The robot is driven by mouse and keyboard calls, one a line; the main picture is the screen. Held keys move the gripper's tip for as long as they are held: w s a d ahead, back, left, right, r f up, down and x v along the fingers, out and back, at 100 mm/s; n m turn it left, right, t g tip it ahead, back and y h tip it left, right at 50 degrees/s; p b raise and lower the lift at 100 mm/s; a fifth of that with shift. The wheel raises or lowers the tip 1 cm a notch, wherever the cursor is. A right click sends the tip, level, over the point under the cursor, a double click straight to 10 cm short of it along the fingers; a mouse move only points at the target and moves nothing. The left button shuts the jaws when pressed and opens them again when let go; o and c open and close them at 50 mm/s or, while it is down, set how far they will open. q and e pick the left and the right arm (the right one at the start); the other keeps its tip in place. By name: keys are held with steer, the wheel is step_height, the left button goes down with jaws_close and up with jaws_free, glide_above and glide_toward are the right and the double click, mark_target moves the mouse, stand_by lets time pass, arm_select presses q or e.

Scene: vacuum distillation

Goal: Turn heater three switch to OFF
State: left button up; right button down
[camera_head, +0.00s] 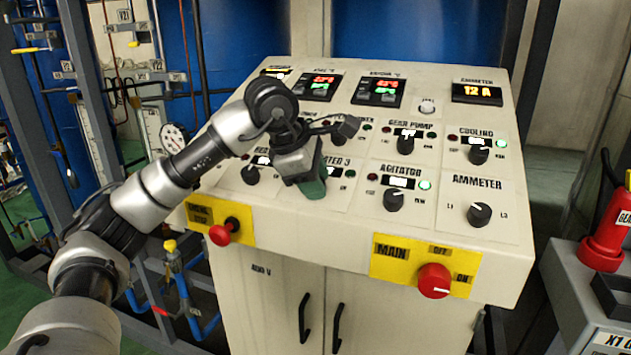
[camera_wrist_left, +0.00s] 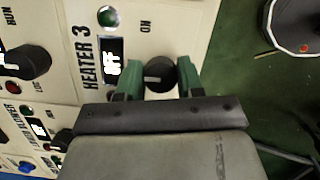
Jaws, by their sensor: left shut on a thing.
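My left gripper (camera_head: 312,187) is over the heater 3 spot on the sloped control panel, and its body and green fingers hide the switch in the head view. In the left wrist view, the black heater 3 switch (camera_wrist_left: 160,74) sits between the green fingers of my left gripper (camera_wrist_left: 158,80), which is shut on it. The small display (camera_wrist_left: 112,65) beside the HEATER 3 label reads OFF. A green lamp (camera_wrist_left: 107,17) shows near the display. My right gripper is not in view.
Other knobs stand close by, such as the agitator knob (camera_head: 393,199) and the ammeter knob (camera_head: 479,214). A red main switch (camera_head: 434,281) and another red knob (camera_head: 221,234) stick out from the panel's front edge. A red device (camera_head: 606,232) stands at far right.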

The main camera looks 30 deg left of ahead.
arm_select(q)
steer(key=o, duration=0.9)
steer(key=v, duration=1)
steer(key=shift+s+r, duration=0.2)
steer(key=shift+r, duration=0.15)
steer(key=shift+a, duration=0.15)
